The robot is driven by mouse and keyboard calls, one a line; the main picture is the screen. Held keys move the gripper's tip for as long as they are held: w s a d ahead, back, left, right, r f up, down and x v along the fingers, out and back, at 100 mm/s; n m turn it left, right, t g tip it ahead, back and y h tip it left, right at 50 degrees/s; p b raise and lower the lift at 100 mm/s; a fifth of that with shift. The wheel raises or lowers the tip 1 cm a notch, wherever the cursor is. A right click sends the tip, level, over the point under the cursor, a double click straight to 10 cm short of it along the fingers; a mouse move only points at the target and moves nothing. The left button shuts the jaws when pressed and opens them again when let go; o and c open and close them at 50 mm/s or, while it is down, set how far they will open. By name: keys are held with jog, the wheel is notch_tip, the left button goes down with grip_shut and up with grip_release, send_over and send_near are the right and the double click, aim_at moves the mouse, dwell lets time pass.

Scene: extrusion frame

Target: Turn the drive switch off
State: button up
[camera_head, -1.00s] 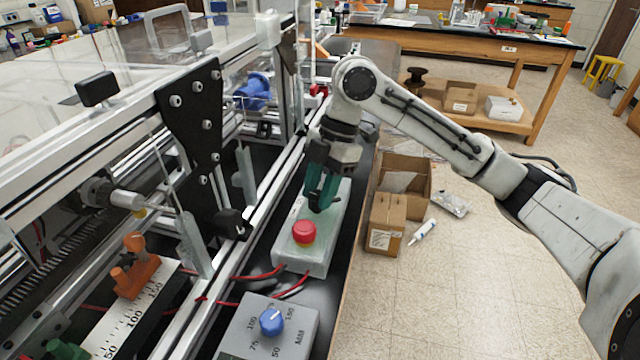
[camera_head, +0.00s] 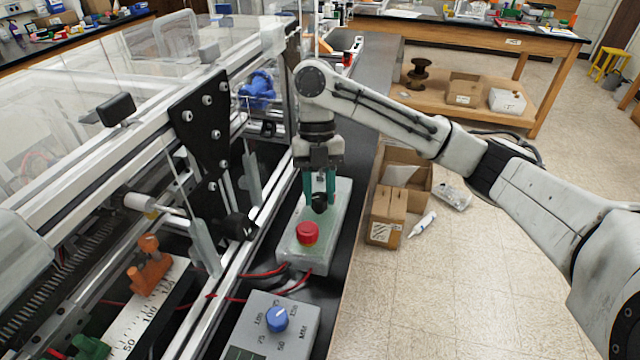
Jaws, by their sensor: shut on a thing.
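A pale grey-green control box (camera_head: 338,220) lies on the black bench ledge beside the extrusion frame. A black rotary knob (camera_head: 319,204), which looks like the drive switch, stands on the box's top behind a red push button (camera_head: 307,233). My gripper (camera_head: 319,196) points down over the box, with its teal fingers shut on the black knob. The fingers hide part of the knob, so I cannot read its setting.
A grey box with a blue dial (camera_head: 277,319) sits in front on the ledge. The metal frame (camera_head: 262,222) runs close along the left. Red wires (camera_head: 264,273) lie by the control box. Cardboard boxes (camera_head: 386,217) stand on the floor at right.

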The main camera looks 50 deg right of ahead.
jog(key=shift+r+n+h+p, duration=0.1)
jog(key=shift+n+h+p, duration=0.3)
jog(key=shift+n, duration=0.6)
jog(key=o, duration=1)
jog(key=shift+g, duration=0.3)
jog(key=shift+o, duration=0.2)
jog(key=v, duration=0.7)
jog(key=shift+r, duration=0.15)
jog(key=shift+w, duration=0.1)
